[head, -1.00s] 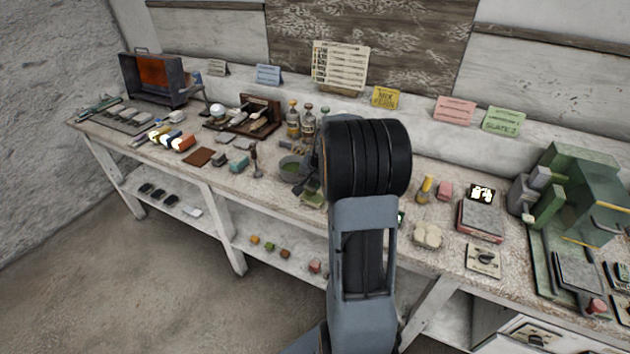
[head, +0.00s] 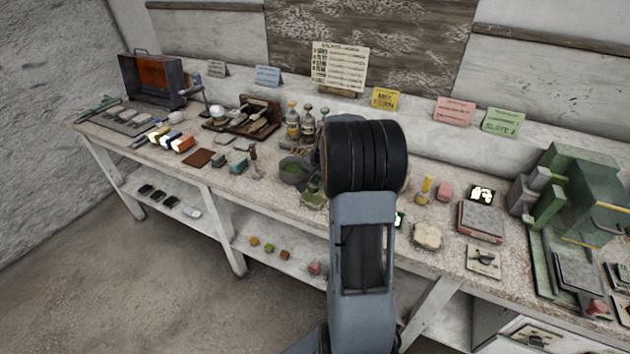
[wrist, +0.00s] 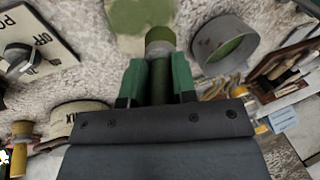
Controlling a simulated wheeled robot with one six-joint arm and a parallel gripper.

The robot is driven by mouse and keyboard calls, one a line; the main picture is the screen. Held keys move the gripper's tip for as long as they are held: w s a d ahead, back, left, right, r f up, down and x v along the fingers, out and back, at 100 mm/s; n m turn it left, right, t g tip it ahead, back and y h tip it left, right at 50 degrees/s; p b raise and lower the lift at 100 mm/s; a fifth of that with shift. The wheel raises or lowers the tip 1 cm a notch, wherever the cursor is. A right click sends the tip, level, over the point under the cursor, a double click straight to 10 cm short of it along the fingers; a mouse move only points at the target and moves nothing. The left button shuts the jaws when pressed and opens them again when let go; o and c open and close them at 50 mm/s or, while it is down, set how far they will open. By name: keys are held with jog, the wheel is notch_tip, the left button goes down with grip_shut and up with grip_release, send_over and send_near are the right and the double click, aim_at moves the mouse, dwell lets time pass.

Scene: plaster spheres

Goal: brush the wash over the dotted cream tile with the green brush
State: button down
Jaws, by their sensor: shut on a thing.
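In the wrist view, my gripper (wrist: 157,88) is shut on the green brush (wrist: 159,65), which has a dark green handle, a pale band and an olive-green head. The brush head points at a flat green-coated piece (wrist: 140,14) on the bench; I cannot tell if they touch. This piece also shows in the head view (head: 313,199), left of my arm. I cannot make out cream or dots on it, so I cannot tell if it is the dotted cream tile. A grey bowl (wrist: 204,46) of green wash stands right of the brush.
Several bottles (head: 293,122) stand behind the bowl (head: 288,180). A dial plate marked OFF (wrist: 28,45) lies left of my gripper. A green machine (head: 580,195) fills the bench's right end. Label cards (head: 454,111) line the back ledge.

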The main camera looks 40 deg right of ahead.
jog(key=shift+f, duration=0.3)
dwell(0.5)
jog(key=shift+a, duration=0.15)
jog(key=shift+s+a+b, duration=0.45)
jog(key=shift+a, duration=0.25)
jog(key=shift+w+d, duration=0.1)
jog(key=shift+d, duration=0.05)
jog(key=shift+w+d, duration=0.4)
jog(key=shift+d, duration=0.4)
jog(key=shift+w+d, duration=0.4)
jog(key=shift+d, duration=0.35)
dwell(0.9)
